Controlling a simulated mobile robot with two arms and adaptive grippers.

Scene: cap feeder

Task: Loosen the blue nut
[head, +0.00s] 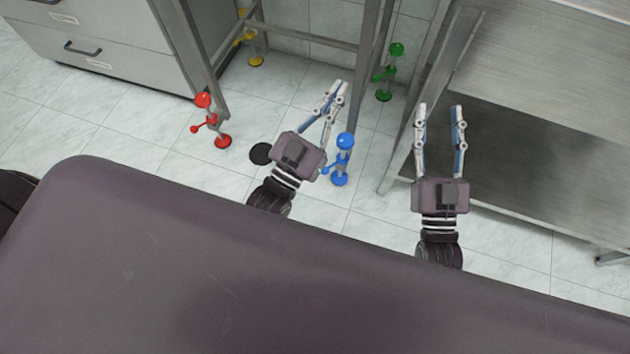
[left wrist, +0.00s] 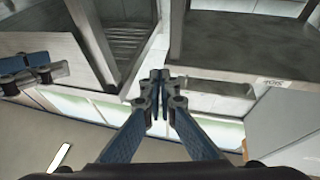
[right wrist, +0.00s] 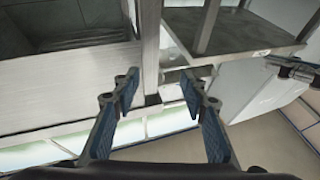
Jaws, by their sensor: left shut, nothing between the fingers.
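A blue fitting with a round top (head: 345,141), a small side knob (head: 325,171) and a blue foot (head: 340,180) is on a metal leg of the frame in the head view. I cannot tell which of its parts is the nut. My left gripper (head: 336,88) is shut and empty. Its body is just left of the blue fitting and its fingertips are above and apart from it in the picture. It also shows in the left wrist view (left wrist: 156,78). My right gripper (head: 439,107) is open and empty, right of the fitting. It also shows in the right wrist view (right wrist: 160,76).
Red (head: 223,142), yellow (head: 255,61) and green (head: 383,95) fittings are on the other frame legs. A grey drawer cabinet (head: 125,55) stands at upper left. A metal shelf unit (head: 560,100) is at the right, near my right gripper. Tiled floor lies between.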

